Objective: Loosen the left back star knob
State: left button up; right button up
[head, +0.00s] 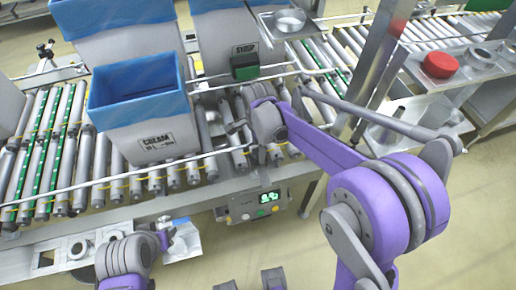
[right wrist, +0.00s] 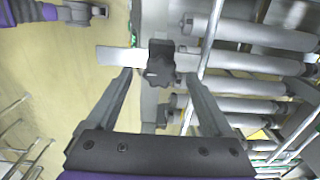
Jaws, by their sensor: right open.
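In the right wrist view, a black star knob (right wrist: 159,66) sits on a pale flat bar (right wrist: 115,57) beside the conveyor rollers. My right gripper (right wrist: 158,76) is open, with one fingertip on each side of the knob and a visible gap to each. I cannot tell how deep the knob sits between the tips. In the head view my right gripper (head: 236,114) is over the near side of the conveyor, right of the CREAM box. My left gripper (head: 170,234) is low at the near edge; its jaws are too small to read.
The CREAM box (head: 150,130) with a blue liner stands on the rollers, and a SYRUP box (head: 222,45) stands behind. A metal guide rail (head: 75,188) runs along the near side. A control box (head: 265,205) hangs below. A red round object (head: 440,65) is at right.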

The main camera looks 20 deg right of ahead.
jog(key=shift+f, duration=0.45)
grip_shut()
